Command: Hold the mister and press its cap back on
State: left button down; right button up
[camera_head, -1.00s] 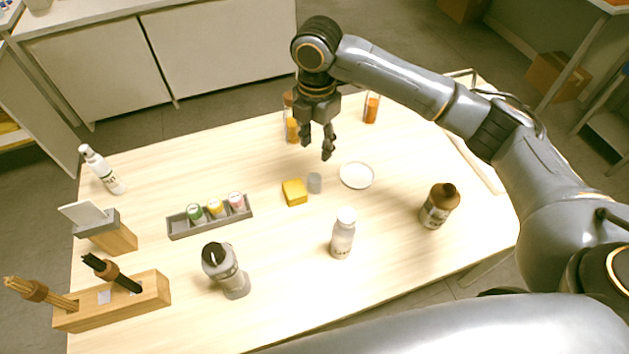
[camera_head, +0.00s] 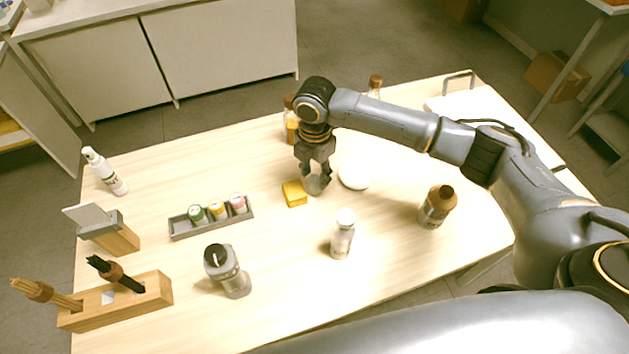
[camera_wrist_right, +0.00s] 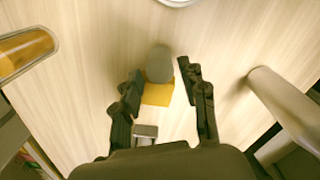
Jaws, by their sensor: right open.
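The small grey cap (camera_head: 314,187) stands on the table beside the yellow block. In the right wrist view, the cap (camera_wrist_right: 159,65) lies between the fingertips, with a gap on each side. My right gripper (camera_head: 315,177) is open and points down over the cap. Its fingers partly hide the cap in the head view. A shorter white bottle (camera_head: 342,236) stands nearer the front. My left gripper is not in view.
A yellow block (camera_head: 295,194) sits just left of the cap, and a white dish (camera_head: 354,177) to its right. A brown bottle (camera_head: 436,208), a grey bottle (camera_head: 226,271) and a grey tray of small jars (camera_head: 181,229) stand around. An amber bottle (camera_head: 291,123) is behind the gripper.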

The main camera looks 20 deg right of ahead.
jog(key=shift+f, duration=1.3)
jog(key=shift+c, duration=0.3)
jog(key=c, duration=0.4)
jog(key=shift+c, duration=0.4)
jog(key=shift+r, duration=0.1)
jog(key=shift+r, duration=0.45)
jog(key=s+a+r+b, duration=0.2)
jog(key=s+a+r, duration=0.7)
jog(key=r, duration=0.3)
jog(key=shift+s+a+b, duration=0.3)
jog(key=shift+s+a, duration=0.05)
jog(key=shift+a, duration=0.25)
